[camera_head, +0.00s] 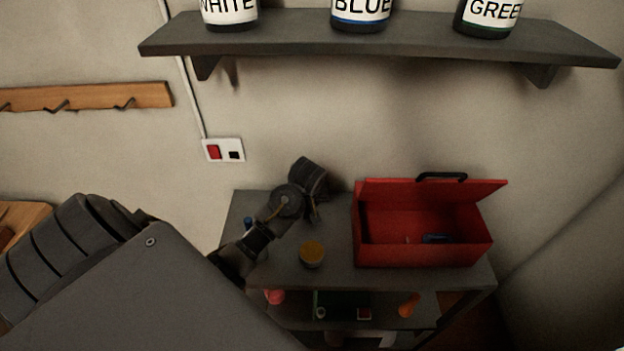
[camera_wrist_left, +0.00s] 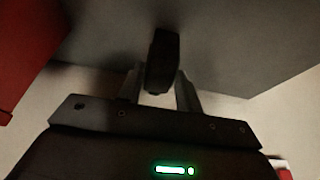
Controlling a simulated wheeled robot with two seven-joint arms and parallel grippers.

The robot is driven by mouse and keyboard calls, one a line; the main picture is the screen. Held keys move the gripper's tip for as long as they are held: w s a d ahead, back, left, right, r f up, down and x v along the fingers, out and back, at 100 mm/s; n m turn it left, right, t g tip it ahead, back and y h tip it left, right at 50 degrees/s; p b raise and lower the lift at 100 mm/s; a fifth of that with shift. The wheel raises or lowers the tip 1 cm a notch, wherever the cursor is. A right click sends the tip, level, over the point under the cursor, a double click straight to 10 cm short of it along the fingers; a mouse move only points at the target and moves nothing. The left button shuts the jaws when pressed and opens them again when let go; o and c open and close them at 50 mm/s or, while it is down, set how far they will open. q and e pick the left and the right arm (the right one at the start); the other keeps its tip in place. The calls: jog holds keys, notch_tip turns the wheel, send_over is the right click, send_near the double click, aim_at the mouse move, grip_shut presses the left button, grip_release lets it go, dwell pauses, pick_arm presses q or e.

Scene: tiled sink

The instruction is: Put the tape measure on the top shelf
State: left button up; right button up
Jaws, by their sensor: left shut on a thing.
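My left gripper (camera_wrist_left: 160,78) is shut on a narrow dark block, which I take for the tape measure (camera_wrist_left: 163,52). It sits between the two fingers in the left wrist view, with a grey surface behind it; no markings show. In the head view my left gripper (camera_head: 316,212) is over the grey shelf unit's top (camera_head: 340,277), left of the red toolbox; the held thing is not clear there. The grey wall shelf (camera_head: 400,42) is high above, with bottles on it. My right gripper is not in view.
The red toolbox (camera_head: 373,257) stands open on the unit's right side. A small tub with a yellow-brown top (camera_head: 312,254) stands near the front edge. Bottles labelled WHITE (camera_head: 229,14), BLUE (camera_head: 361,14) and GREEN (camera_head: 487,18) stand apart, with bare shelf between them.

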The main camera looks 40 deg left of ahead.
pick_arm(q)
jog(key=shift+w+f, duration=0.1)
jog(key=shift+f, duration=0.25)
jog(key=shift+d, duration=0.1)
jog(key=shift+d, duration=0.1)
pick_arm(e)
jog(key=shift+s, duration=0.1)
pick_arm(q)
jog(key=o, duration=1)
jog(key=shift+f, duration=0.1)
jog(key=shift+o, duration=0.8)
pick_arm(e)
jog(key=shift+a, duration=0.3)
